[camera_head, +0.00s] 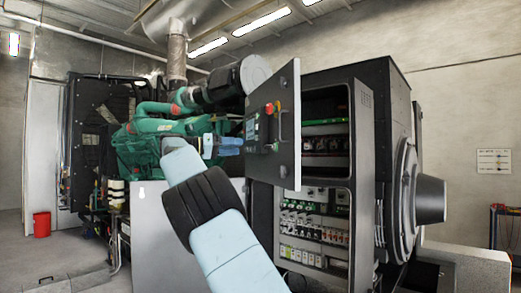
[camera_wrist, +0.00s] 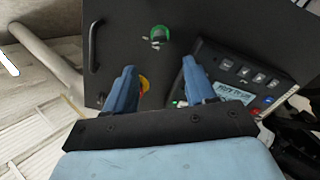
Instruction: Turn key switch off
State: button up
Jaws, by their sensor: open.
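The control panel door (camera_head: 287,150) stands open on the cabinet; its dark face fills much of the wrist view (camera_wrist: 195,25). A switch with a green ring and a dark middle (camera_wrist: 158,37), which looks like the key switch, is on this face at the top centre of the wrist view. I cannot read its position. My gripper (camera_wrist: 158,66) is open and empty, its blue fingers apart and pointing toward the door, with the switch just beyond the gap between the tips. In the head view my gripper (camera_head: 238,145) is left of the door, near its face.
A yellow-and-red stop button (camera_wrist: 143,85) shows beside the left finger, partly hidden. A display and button panel (camera_wrist: 240,82) lies right of the fingers. A black handle (camera_wrist: 95,45) sticks out at left. The green engine (camera_head: 140,145) is behind my arm.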

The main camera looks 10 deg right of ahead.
aim_at(268, 147)
jog(key=d, duration=0.7)
jog(key=w+d, duration=0.1)
jog(key=d, duration=0.3)
jog(key=shift+d, duration=0.2)
grip_shut()
dwell(0.3)
